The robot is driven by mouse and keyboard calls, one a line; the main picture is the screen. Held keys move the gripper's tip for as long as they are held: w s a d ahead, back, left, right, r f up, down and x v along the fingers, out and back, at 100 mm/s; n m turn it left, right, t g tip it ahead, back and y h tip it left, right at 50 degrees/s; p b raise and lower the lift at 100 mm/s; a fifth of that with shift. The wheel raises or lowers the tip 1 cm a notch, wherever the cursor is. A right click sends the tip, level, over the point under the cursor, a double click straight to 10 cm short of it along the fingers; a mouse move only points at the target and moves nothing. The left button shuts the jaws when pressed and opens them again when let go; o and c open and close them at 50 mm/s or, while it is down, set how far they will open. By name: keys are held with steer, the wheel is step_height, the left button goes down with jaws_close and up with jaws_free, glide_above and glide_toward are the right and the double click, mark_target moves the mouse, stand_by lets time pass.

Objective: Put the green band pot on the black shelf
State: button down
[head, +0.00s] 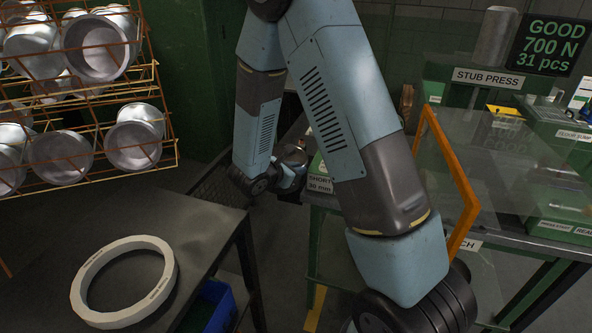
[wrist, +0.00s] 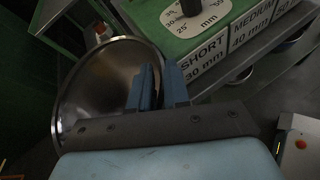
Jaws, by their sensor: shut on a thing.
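A shiny metal pot (wrist: 90,85) fills the left of the wrist view, tilted with its open mouth toward the camera. My gripper (wrist: 160,85) is shut on its rim, with the two blue fingertips over the right side of the mouth. I see no green band on the side that shows. In the head view my gripper (head: 291,172) is small beside the bench with the "SHORT" sign, and my own arm hides part of it. A dark slatted surface (head: 215,188) lies behind the dark table at left; I cannot tell whether it is the black shelf.
A wire rack (head: 160,100) of metal pots stands at upper left. A dark table (head: 195,235) carries a white ring (head: 85,285). An orange-framed clear panel (head: 455,190) stands right of my arm, before the stub press (head: 490,80). A blue bin (head: 215,305) is below the table.

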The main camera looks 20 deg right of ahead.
steer(key=c, duration=1.1)
jaws_free()
steer(key=shift+f, duration=0.1)
steer(key=v, duration=1.2)
steer(key=s+d+r+m+g+y, duration=0.3)
steer(key=s+d+r+m+g, duration=0.3)
steer(key=s+d+r+m, duration=0.6)
steer(key=s+r+m+t+y, duration=0.3)
steer(key=s+r+m+y, duration=0.4)
steer(key=s+r+m, duration=0.3)
steer(key=shift+s+r+m+t+y, duration=0.3)
steer(key=shift+t, duration=0.1)
